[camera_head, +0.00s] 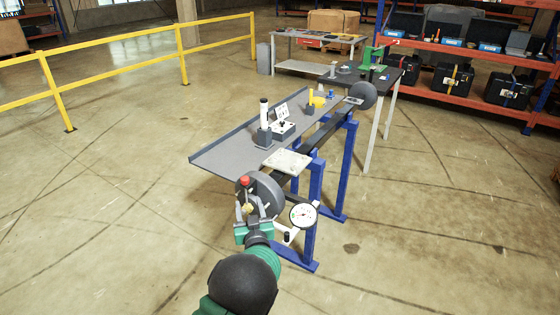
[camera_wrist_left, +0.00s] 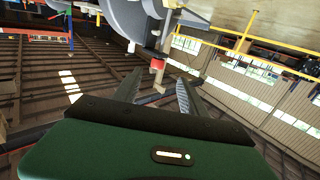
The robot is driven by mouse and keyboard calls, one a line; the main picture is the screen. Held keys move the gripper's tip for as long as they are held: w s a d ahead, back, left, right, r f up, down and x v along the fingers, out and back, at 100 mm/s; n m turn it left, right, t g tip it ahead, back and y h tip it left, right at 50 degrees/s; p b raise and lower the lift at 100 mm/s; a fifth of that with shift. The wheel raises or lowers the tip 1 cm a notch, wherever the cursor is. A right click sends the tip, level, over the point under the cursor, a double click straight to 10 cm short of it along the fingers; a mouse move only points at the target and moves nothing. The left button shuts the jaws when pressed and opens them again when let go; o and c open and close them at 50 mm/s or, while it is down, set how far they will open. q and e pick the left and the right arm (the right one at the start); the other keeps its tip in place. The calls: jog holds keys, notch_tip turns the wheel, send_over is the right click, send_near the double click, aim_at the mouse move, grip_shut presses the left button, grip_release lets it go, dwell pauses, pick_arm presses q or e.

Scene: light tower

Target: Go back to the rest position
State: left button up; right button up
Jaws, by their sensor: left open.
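My left gripper (camera_head: 249,209) is at the near end of the workbench (camera_head: 225,155), in front of a dark grey round disc (camera_head: 268,194). Its two fingers are apart in the left wrist view (camera_wrist_left: 160,80), with nothing seen clamped between them. A red-topped knob (camera_head: 244,181) is just beyond the fingers; it also shows in the wrist view (camera_wrist_left: 157,64). I cannot tell whether they touch. A white post with a black top (camera_head: 264,114) stands upright on a dark base on the bench. My right gripper is not in view.
A round white gauge (camera_head: 303,215) sits close right of my gripper. Blue legs (camera_head: 312,220) support the bench. A yellow railing (camera_head: 110,40) runs at the left, and orange shelving (camera_head: 470,55) at the right. The floor on both sides is clear.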

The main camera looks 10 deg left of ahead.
pick_arm(q)
jog(key=s+d+f+m+g+h, duration=0.1)
jog(key=s+g, duration=0.3)
jog(key=s, duration=0.8)
jog(key=s+d+f+m+g+h, duration=0.2)
jog(key=s+g, duration=0.3)
jog(key=s, duration=0.8)
jog(key=s+d+f+m+g+h, duration=0.1)
jog(key=s+f+g+h, duration=0.3)
jog(key=s, duration=0.8)
jog(key=shift+s+d+m+g, duration=0.3)
jog(key=shift+d+m, duration=0.1)
jog(key=shift+d, duration=0.1)
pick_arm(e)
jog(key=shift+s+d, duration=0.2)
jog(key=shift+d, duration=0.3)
pick_arm(q)
jog(key=shift+a, duration=0.25)
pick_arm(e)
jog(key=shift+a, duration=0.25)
pick_arm(q)
jog(key=shift+d, duration=0.15)
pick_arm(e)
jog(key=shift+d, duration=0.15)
pick_arm(q)
jog(key=shift+c, duration=0.4)
